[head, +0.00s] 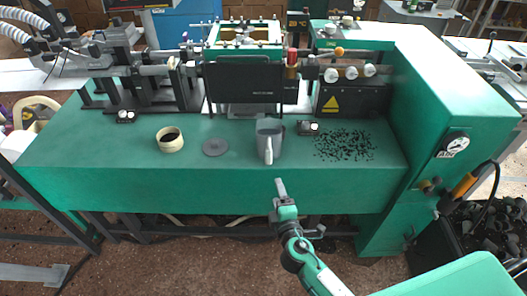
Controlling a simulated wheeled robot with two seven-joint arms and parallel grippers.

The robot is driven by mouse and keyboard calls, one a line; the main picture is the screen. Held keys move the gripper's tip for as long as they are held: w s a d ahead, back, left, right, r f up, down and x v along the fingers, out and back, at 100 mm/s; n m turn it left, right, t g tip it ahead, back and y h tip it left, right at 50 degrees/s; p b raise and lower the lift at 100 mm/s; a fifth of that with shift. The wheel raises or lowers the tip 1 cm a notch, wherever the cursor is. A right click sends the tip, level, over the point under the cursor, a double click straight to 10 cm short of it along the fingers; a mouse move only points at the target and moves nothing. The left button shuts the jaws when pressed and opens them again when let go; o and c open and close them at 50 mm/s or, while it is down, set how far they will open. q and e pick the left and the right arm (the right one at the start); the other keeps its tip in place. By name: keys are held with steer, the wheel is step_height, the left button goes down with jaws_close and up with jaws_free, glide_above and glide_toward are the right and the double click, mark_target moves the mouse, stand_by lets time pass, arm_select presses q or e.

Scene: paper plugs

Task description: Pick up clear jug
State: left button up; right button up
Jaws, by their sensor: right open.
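The clear jug (270,131) looks grey and see-through. It stands upright on the green bench top near its front edge, at the middle of the view, with its pale handle facing me. My right gripper (281,190) comes up from the lower right and is in front of the bench, just below the jug in the picture. It is open and empty, apart from the jug. My left gripper is not in view.
Left of the jug, a dark round disc (215,147) and a cream ring-shaped roll (170,140) lie on the bench (100,160). Right of it are a small black box (307,128) and scattered dark bits (345,145). A machine with a black panel (243,83) stands behind.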

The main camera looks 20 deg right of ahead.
steer(key=t, duration=0.1)
glide_toward(270, 159)
steer(key=shift+n, duration=0.4)
steer(key=w+p, duration=0.1)
steer(key=w, duration=0.4)
steer(key=shift+w+r+p, duration=0.2)
steer(key=shift+w+p, duration=0.15)
steer(key=shift+w, duration=0.8)
steer(key=w, duration=0.1)
steer(key=w+p, duration=0.1)
steer(key=w, duration=0.2)
steer(key=shift+w+d+f, duration=0.1)
steer(key=shift+d+f, duration=0.1)
steer(key=shift+d, duration=0.2)
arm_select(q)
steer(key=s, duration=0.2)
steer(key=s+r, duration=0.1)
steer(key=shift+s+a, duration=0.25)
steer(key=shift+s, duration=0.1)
arm_select(e)
steer(key=shift+w, duration=0.1)
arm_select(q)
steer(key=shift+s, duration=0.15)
arm_select(e)
steer(key=c, duration=0.7)
